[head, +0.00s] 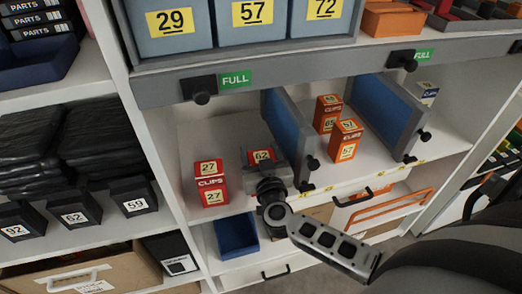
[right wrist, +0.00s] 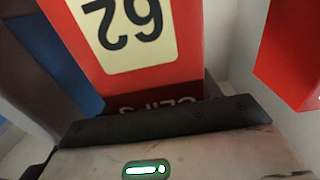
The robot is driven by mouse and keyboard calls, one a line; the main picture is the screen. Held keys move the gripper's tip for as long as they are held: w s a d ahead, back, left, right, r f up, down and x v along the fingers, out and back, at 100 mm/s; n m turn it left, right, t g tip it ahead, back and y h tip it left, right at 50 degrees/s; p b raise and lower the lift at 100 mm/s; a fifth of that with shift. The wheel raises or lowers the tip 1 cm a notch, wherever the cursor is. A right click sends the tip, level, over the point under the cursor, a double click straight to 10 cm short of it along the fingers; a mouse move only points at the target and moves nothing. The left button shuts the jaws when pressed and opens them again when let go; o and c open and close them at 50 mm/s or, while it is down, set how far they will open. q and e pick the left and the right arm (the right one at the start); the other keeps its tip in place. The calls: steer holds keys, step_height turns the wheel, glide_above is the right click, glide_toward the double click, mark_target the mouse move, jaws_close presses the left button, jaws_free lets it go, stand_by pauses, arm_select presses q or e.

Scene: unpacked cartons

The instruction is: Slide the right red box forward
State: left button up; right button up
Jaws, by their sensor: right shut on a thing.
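The right red box (head: 260,156) has a yellow label reading 62 and stands on the middle shelf, left of a blue divider. My right gripper (head: 268,174) is in front of it and shut on it, hiding its lower part. In the right wrist view the box (right wrist: 190,72) shows its 62 label upside down, with the dark gripper edge (right wrist: 160,122) across its CLIPS lettering. The left red box (head: 211,184), labelled 27, stands beside it, apart, nearer the shelf's front edge. My left gripper is not in view.
A blue divider (head: 284,125) stands close to the right of the held box. Orange boxes (head: 346,140) stand beyond it, before a second divider (head: 385,112). An empty blue bin (head: 236,236) sits below. A grey rail (head: 300,58) runs above.

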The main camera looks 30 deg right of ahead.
steer(key=o, duration=1.2)
steer(key=v, duration=1.6)
steer(key=shift+a, duration=0.1)
